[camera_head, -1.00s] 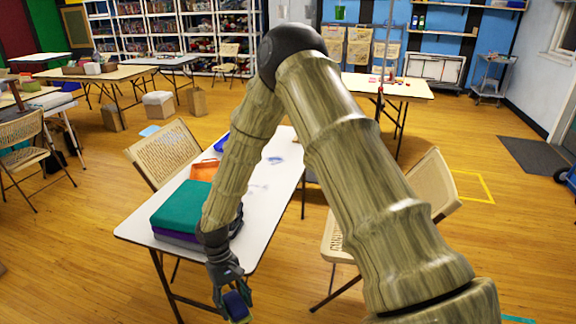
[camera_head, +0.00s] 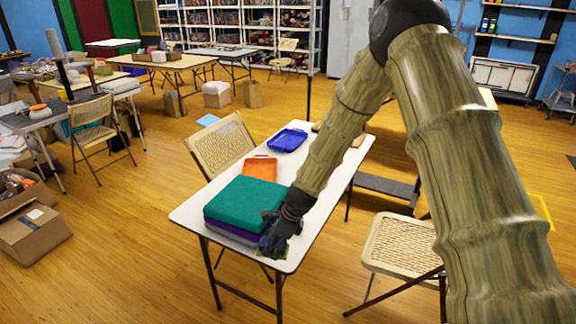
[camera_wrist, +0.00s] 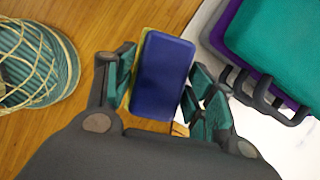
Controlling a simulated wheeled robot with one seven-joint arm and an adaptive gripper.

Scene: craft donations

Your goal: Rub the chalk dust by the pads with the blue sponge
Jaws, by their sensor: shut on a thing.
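The blue sponge (camera_wrist: 163,75), with a yellow-green layer along one side, is between my fingers in the wrist view. My gripper (camera_head: 274,245) is shut on it, at the near edge of the white table (camera_head: 308,222), beside the pads. The pads lie stacked: a teal one (camera_head: 245,203) on top, then purple and grey; the teal pad (camera_wrist: 275,45) is at upper right in the wrist view. I cannot make out the chalk dust now; my arm covers part of the tabletop. Whether the sponge touches the table is unclear.
An orange tray (camera_head: 260,169) and a blue tray (camera_head: 288,140) lie behind the pads. Folding chairs stand left (camera_head: 222,146) and right (camera_head: 402,245) of the table. A round woven basket (camera_wrist: 35,65) shows at left in the wrist view, over the wooden floor.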

